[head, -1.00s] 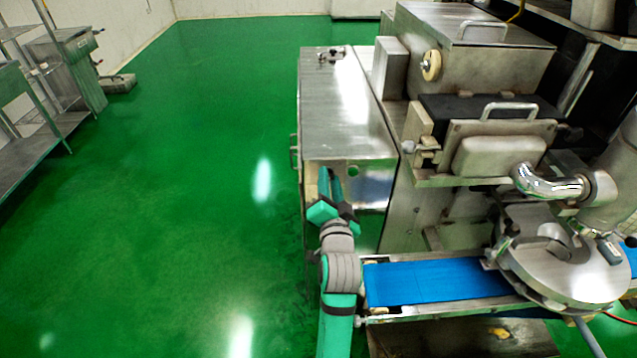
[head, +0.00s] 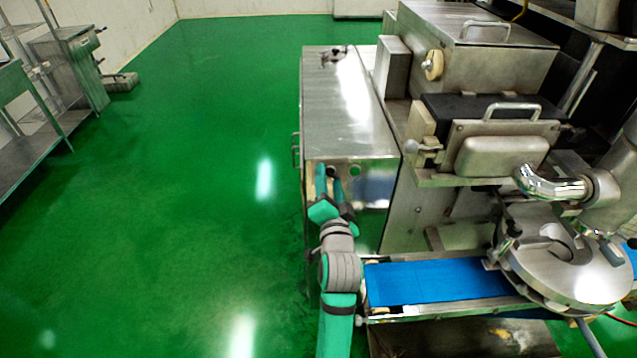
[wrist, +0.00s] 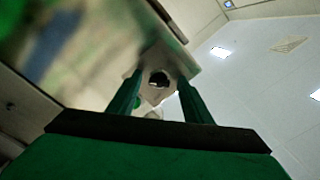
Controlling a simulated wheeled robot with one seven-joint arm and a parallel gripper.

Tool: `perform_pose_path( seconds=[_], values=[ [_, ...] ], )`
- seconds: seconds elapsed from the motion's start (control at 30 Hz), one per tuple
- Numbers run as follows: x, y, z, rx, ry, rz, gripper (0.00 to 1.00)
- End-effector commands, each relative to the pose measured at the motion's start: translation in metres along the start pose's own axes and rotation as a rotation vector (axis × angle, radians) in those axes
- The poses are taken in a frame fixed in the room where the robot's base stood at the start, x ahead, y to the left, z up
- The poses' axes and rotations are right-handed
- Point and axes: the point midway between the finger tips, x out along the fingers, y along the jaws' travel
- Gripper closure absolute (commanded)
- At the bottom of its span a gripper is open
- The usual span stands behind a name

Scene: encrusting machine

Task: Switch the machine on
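The encrusting machine (head: 475,60) stands at the right, with a steel cabinet (head: 345,95) on its left side. My gripper (head: 328,170) is at the near face of this cabinet, its fingers pointing at it. In the wrist view the two green fingers stand apart, one each side of a dark round part (wrist: 158,79) on a pale plate. I cannot tell whether this part is a knob or a hole, or whether the fingers touch it. A small round feature (head: 355,171) shows on the cabinet face, right of the fingers.
A blue conveyor belt (head: 415,284) lies right of my arm, close to it. The green floor (head: 190,200) on the left is clear, up to metal shelving (head: 45,135).

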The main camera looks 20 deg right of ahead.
Motion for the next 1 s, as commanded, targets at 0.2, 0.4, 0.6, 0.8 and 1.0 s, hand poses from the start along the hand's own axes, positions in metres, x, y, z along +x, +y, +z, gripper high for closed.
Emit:
perform_pose_path(
  seconds=[0.2,0.4,0.6,0.8,1.0],
  values=[
    [-0.005,0.0,-0.002,-0.001,0.005,0.0,0.55],
    [-0.032,0.001,-0.002,-0.001,0.004,0.001,0.55],
    [-0.068,0.003,-0.003,-0.002,0.007,0.004,0.55],
    [-0.094,0.0,0.001,-0.001,0.001,0.0,0.55],
    [-0.103,-0.003,0.003,0.0,-0.002,-0.003,0.55]
  ],
)
